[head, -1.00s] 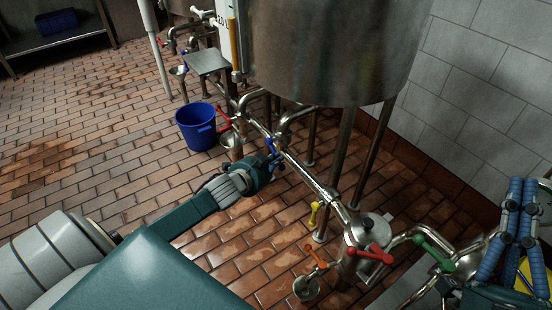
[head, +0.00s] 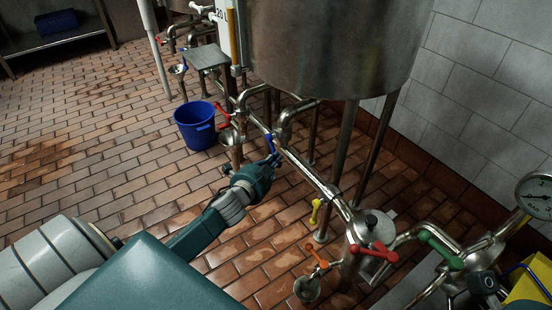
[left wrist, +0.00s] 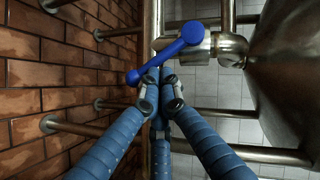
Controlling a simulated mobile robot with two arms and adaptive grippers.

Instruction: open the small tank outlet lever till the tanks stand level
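A blue lever (head: 270,145) sits on the steel pipe below the large steel tank (head: 330,50). In the left wrist view the blue lever (left wrist: 165,60) slants down to the left from its round hub at the valve. My left gripper (head: 268,165) is just in front of this lever in the head view. Its blue fingers (left wrist: 160,85) are drawn together with the tips at the lever's lower edge. I cannot tell whether they touch it, and I see nothing clasped between them. My right gripper is out of view.
A blue bucket (head: 195,126) stands on the brick tile floor to the left. Red (head: 374,252), green (head: 440,248), yellow (head: 316,211) and orange (head: 316,257) levers are on the pipework. A pressure gauge (head: 535,194) is at the right. The left floor is mostly open.

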